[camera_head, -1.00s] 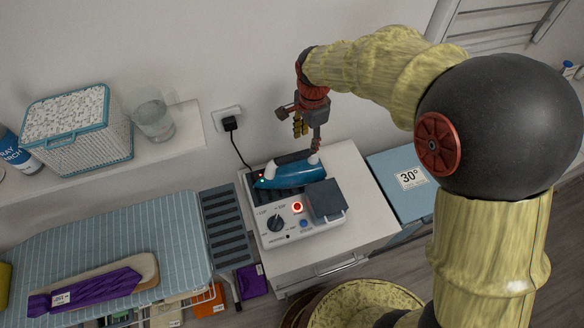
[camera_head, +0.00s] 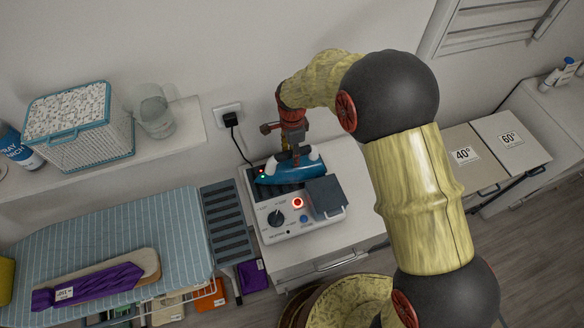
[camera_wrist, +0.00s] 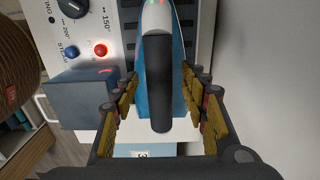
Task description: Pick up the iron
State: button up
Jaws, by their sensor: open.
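The blue iron (camera_head: 308,174) with a white top and dark handle rests on the control-panel station (camera_head: 290,222) on the white cabinet. In the wrist view the iron's dark handle (camera_wrist: 160,85) runs lengthwise between the two yellow-padded fingers. My gripper (camera_head: 291,148) is over the iron, fingers pointing down at its handle. In the wrist view my gripper (camera_wrist: 161,115) is open, with one finger on each side of the iron and a gap visible to the handle. My arm hides part of the cabinet's right side.
A glowing red light (camera_head: 298,202) and a dark knob (camera_head: 275,218) are on the station. A grey box (camera_head: 326,197) stands close beside the iron. A plug (camera_head: 231,119) is in the wall behind. An ironing board (camera_head: 110,245) lies to the left.

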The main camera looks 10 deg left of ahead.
jog(key=shift+f, duration=0.2)
jog(key=shift+f, duration=0.25)
dwell(0.4)
jog(key=shift+c, duration=0.8)
grip_shut()
jog(key=shift+w+r, duration=0.1)
jog(key=shift+r, duration=0.05)
